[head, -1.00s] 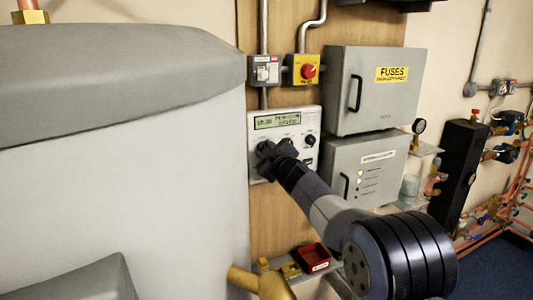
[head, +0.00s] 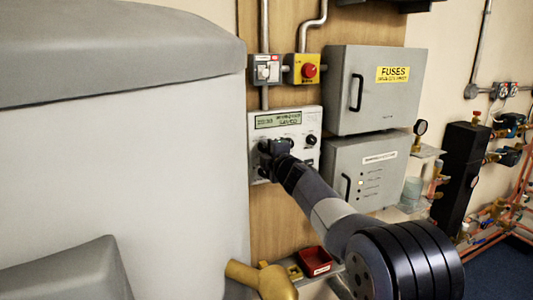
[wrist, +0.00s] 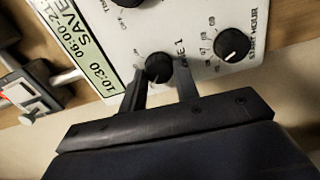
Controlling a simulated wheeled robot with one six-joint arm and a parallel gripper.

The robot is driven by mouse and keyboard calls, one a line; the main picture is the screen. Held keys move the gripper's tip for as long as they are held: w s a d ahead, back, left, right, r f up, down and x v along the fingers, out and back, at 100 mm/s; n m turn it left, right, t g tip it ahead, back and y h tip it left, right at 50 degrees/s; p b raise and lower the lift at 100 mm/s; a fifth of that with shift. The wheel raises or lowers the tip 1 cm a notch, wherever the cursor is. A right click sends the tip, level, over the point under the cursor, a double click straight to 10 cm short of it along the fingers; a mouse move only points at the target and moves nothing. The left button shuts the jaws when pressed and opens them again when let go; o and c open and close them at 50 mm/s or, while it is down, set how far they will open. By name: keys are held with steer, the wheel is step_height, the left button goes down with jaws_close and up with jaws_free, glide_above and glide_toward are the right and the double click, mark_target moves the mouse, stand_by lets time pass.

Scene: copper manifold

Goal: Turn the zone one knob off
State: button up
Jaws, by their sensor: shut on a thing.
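The white control panel (head: 286,118) with a green display is on the wooden board, and it fills much of the wrist view (wrist: 200,20). The black zone one knob (wrist: 157,66) has a partly hidden label ending in "1" beside it. My gripper (wrist: 161,78) is shut on this knob, one finger on each side. Its pointer is hard to make out. In the head view my gripper (head: 270,152) covers the knob at the panel's left side. The display (wrist: 85,50) shows "10:30", "06:00-2…" and "SAVE…", cut off at the frame edge.
A start hour knob (wrist: 232,45) is close beside my fingers. A red-button switch (head: 307,69) is above the panel. The fuse box (head: 375,105) and a lower grey box with small lights (head: 365,158) stand to the right. A large grey casing (head: 130,150) fills the left.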

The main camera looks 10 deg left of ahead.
steer(key=shift+f+n, duration=0.1)
steer(key=shift+n, duration=0.2)
stand_by(0.4)
steer(key=o, duration=1)
steer(key=shift+c, duration=0.2)
steer(key=b+v, duration=0.3)
steer(key=v, duration=0.8)
steer(key=shift+b, duration=0.4)
steer(key=shift+w, duration=0.1)
steer(key=p+x, duration=0.3)
steer(key=x, duration=0.8)
steer(key=shift+p, duration=0.4)
